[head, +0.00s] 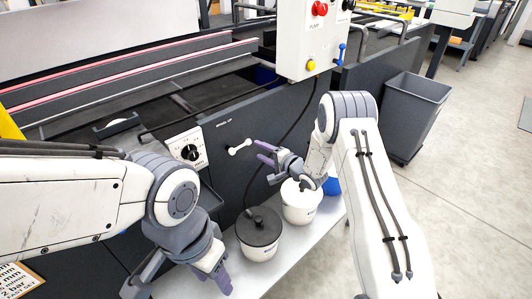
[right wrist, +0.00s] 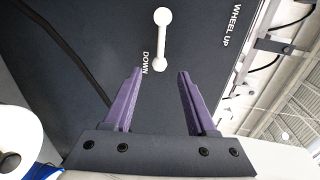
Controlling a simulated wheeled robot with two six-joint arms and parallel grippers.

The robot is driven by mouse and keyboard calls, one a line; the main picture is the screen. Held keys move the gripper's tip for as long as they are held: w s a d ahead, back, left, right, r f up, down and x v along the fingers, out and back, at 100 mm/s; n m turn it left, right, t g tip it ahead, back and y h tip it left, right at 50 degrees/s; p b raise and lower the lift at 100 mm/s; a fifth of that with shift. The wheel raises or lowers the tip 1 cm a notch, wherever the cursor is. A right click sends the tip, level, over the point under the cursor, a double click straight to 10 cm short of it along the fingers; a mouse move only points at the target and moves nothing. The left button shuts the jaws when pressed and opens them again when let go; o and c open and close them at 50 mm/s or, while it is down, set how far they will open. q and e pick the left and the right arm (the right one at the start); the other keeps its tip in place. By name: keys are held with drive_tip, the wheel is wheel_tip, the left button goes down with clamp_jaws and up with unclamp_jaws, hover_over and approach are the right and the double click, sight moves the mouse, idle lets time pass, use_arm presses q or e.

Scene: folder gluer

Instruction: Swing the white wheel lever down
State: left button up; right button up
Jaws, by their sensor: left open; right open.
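The white wheel lever (head: 240,147) is a short bar with round ends on the dark machine panel. In the head view it lies nearly level, its right end slightly higher, below a small label. In the right wrist view the lever (right wrist: 161,40) stands between the words WHEEL UP and DOWN. My right gripper (head: 261,151) is open and empty, just right of the lever; its purple fingertips (right wrist: 160,73) point at the lever's near end, which lies just beyond the gap between them. Contact is not visible. My left gripper (head: 180,287) is open at the lower left, away from the lever.
A black-lidded white pot (head: 259,232) and another white pot (head: 301,204) stand on a pale shelf (head: 300,243) below the panel. A dial box (head: 187,148) is left of the lever. A control box (head: 308,40) hangs above; a grey bin (head: 411,112) stands right.

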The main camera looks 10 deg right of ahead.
drive_tip(key=v, duration=0.2)
drive_tip(key=shift+s+d+r, duration=0.1)
drive_tip(key=shift+s+d, duration=0.1)
drive_tip(key=shift+s, duration=0.15)
drive_tip(key=s+a+r+n+g+h, duration=0.5)
drive_tip(key=s+a+r+n, duration=0.35)
drive_tip(key=s, duration=0.25)
drive_tip(key=s+r+n+g+h, duration=0.1)
drive_tip(key=s+r+n+g, duration=0.15)
drive_tip(key=s, duration=0.85)
drive_tip(key=s+d+r+n+g+h, duration=0.1)
drive_tip(key=s+n+g, duration=0.25)
drive_tip(key=s, duration=0.75)
drive_tip(key=s+r+n+g, duration=0.15)
drive_tip(key=s+n, duration=0.25)
drive_tip(key=s, duration=0.7)
wheel_tip(320, 180, up, 14)
drive_tip(key=p, duration=1.5)
drive_tip(key=shift+s+d+r+g+h, duration=0.2)
drive_tip(key=shift+d+g+h, duration=0.05)
drive_tip(key=shift+g+h, duration=0.1)
